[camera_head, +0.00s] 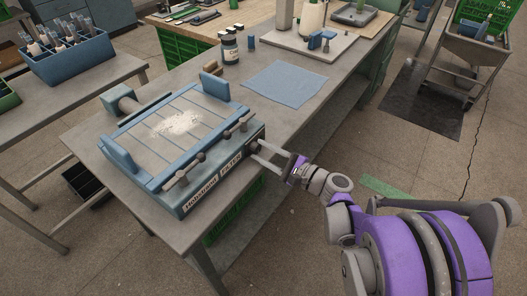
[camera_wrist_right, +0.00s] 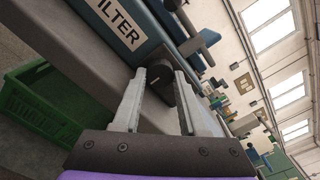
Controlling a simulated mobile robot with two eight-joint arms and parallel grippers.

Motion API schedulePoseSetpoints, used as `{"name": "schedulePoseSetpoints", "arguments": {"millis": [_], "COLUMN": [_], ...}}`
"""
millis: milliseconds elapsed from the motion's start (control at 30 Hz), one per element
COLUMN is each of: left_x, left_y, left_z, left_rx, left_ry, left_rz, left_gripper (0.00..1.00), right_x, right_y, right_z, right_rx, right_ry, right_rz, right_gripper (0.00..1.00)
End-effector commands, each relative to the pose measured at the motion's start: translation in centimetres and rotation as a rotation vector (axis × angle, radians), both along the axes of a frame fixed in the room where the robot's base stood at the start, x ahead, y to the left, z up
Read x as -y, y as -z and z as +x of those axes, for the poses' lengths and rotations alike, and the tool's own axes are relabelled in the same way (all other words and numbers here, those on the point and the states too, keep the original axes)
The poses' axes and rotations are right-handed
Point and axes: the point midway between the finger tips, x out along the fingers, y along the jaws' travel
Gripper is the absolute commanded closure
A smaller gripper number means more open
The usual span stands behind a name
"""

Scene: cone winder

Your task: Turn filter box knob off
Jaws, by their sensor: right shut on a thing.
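The filter box (camera_head: 222,168) is a blue-grey box with a slatted top and pale powder on it, standing at the near end of the grey table. In the right wrist view the fingers (camera_wrist_right: 160,80) partly hide the knob. My left gripper is not in view.
A green crate (camera_wrist_right: 45,105) is below the table. A tool bin (camera_head: 68,58) stands on the left table. The floor at right is mostly open.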

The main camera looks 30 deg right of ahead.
Motion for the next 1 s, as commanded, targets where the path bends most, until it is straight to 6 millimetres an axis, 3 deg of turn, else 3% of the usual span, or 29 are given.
{"name": "schedulePoseSetpoints", "arguments": {"millis": [133, 167, 300, 767, 1000], "left_x": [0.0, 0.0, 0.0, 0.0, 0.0], "left_y": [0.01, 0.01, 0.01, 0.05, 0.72], "left_z": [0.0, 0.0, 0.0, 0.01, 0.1], "left_rx": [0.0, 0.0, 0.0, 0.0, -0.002], "left_ry": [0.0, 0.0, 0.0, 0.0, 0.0], "left_rz": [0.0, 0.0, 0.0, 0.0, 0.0], "left_gripper": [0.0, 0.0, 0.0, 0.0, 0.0], "right_x": [0.0, 0.0, 0.0, -0.1, -0.1], "right_y": [0.06, 0.07, 0.05, 0.11, 0.25], "right_z": [-0.02, -0.02, -0.02, -0.05, -0.03], "right_rx": [-0.001, -0.001, -0.001, -0.005, -0.066], "right_ry": [0.001, 0.001, 0.0, -0.003, -0.001], "right_rz": [-0.003, -0.003, -0.001, 0.004, 0.152], "right_gripper": [1.0, 0.53, 0.28, 0.28, 0.28]}}
